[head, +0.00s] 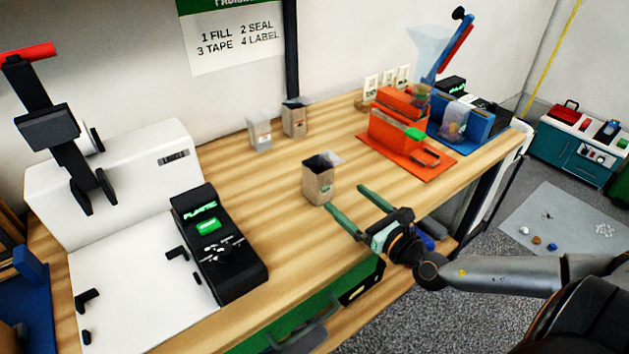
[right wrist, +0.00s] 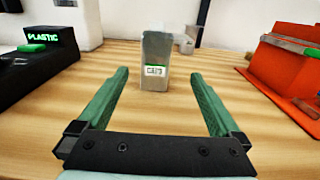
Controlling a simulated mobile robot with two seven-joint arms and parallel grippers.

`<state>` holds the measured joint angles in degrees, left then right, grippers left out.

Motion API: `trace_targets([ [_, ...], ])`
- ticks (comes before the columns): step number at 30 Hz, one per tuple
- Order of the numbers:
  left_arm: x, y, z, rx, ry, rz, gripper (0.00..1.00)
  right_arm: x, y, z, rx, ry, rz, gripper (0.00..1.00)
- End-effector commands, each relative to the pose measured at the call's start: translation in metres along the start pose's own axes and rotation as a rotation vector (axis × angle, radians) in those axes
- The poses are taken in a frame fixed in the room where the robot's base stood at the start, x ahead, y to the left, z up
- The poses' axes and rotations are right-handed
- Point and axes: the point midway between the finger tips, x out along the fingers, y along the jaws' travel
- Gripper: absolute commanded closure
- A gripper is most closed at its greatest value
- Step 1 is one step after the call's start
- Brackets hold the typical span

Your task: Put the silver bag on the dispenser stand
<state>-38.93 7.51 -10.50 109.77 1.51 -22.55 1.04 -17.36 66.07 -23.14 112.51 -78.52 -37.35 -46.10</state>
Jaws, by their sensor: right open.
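A small open-topped bag (head: 318,182) stands upright on the wooden table, grey-silver with a green-edged label in the right wrist view (right wrist: 156,62). Two more bags stand farther back, a pale grey one (head: 259,130) and a brownish one (head: 295,118); which one the task calls silver is not certain. My right gripper (head: 344,198) is open and empty, low over the table. Its green fingers point at the nearest bag, which stands just beyond the tips, between their lines. A clear funnel (head: 428,46), seemingly the dispenser, is at the back right above a blue stand (head: 478,125). My left gripper is not in view.
An orange station (head: 400,130) stands to the right of the nearest bag. A black device with a green PLASTIC display (head: 235,265) and a white machine (head: 110,170) are on the left. The wood around the nearest bag is clear. The table's front edge lies under my right wrist.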

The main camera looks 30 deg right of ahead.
Motion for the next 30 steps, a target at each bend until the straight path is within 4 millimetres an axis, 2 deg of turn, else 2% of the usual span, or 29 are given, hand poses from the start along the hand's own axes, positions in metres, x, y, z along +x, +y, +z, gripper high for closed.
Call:
trace_targets([
  [9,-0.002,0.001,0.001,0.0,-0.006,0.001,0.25,0.042,0.0,0.002,0.004,-0.004,-0.002,0.0],
  [20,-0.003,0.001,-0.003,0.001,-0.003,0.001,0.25,0.063,0.002,0.001,0.004,-0.001,0.0,0.0],
  [30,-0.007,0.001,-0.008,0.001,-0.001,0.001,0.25,0.102,0.007,0.0,0.003,-0.002,-0.001,0.0],
])
